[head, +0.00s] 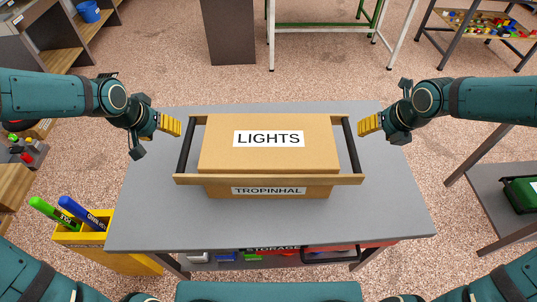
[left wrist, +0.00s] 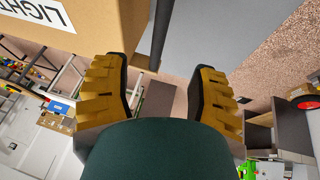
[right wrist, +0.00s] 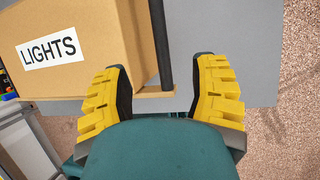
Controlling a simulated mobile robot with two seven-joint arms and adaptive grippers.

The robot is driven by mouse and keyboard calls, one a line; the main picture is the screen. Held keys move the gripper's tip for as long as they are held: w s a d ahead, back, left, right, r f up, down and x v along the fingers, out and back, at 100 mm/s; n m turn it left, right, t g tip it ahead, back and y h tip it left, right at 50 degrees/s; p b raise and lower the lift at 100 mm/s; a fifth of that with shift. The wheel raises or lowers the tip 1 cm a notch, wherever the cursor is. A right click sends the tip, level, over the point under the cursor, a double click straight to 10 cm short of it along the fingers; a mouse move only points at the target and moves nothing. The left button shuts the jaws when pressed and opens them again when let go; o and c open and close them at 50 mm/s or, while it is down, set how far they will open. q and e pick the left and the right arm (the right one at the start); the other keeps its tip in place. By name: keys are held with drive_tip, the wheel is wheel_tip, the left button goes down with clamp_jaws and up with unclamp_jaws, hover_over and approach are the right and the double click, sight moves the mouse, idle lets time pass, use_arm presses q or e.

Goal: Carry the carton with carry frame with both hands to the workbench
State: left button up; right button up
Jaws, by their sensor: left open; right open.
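The carton (head: 268,160), brown with a "LIGHTS" label on top and "TROPINHAL" on its front, sits on a grey table (head: 385,215). Its wooden carry frame has a front rail (head: 250,180) and dark bars at the left (head: 186,148) and right (head: 351,147). My left gripper (head: 170,125) is open beside the left bar; the bar (left wrist: 160,35) lies ahead between its fingers in the left wrist view. My right gripper (head: 369,124) is open beside the right bar, which shows between its fingers (right wrist: 161,45) in the right wrist view. Neither visibly grips a bar.
A yellow bin (head: 85,240) with green and blue markers stands at the table's left. A grey side table (head: 500,185) is at the right. A white-and-green frame (head: 325,30) stands behind, with open floor between.

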sight(185, 144)
use_arm(q)
drive_tip(key=x, duration=1.3)
drive_tip(key=shift+w+f, duration=0.2)
drive_tip(key=shift+f, duration=0.15)
use_arm(e)
drive_tip(key=x, duration=1.3)
drive_tip(key=shift+w+a+f, duration=0.1)
drive_tip(key=shift+w+f, duration=0.05)
drive_tip(key=shift+f, duration=0.2)
use_arm(q)
clamp_jaws()
use_arm(e)
clamp_jaws()
drive_tip(key=shift+r, duration=0.1)
